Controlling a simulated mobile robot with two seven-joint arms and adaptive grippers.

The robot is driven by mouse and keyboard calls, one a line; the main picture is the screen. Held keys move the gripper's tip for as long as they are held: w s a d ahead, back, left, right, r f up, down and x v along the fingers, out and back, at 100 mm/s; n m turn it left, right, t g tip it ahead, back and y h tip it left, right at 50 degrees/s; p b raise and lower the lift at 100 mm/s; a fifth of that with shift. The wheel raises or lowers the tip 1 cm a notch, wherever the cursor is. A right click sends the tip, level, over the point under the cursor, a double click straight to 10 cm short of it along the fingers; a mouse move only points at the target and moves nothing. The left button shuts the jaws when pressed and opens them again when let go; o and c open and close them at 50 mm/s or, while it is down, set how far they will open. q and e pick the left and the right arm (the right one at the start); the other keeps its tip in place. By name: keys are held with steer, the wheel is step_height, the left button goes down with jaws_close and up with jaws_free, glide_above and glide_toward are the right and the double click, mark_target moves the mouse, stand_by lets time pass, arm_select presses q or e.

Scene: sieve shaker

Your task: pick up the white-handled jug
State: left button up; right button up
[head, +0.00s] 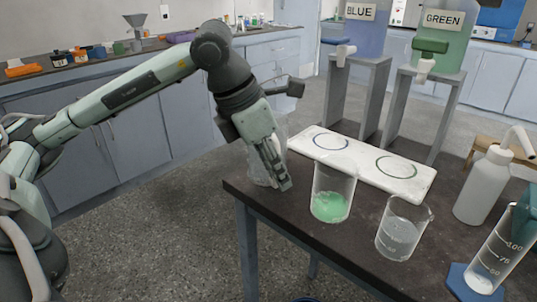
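A clear jug-like vessel (257,170) stands at the left corner of the dark table, mostly behind my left gripper. Its handle is hidden or too small to make out, so I cannot tell whether it is white. My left gripper (279,180) points down in front of this vessel, its fingers overlapping the vessel's side. I cannot tell whether the fingers are closed on it. My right gripper is not in view.
A clear beaker with green contents (330,206) and one with greyish contents (398,235) stand to the right. Behind them lies a white board (365,165) with two dark rings. A white wash bottle (482,190) and a graduated cylinder (498,255) stand at right. BLUE (366,38) and GREEN (446,48) dispensers stand behind.

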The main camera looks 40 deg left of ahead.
arm_select(q)
steer(key=shift+c, duration=0.5)
jaws_close()
steer(key=shift+r, duration=0.1)
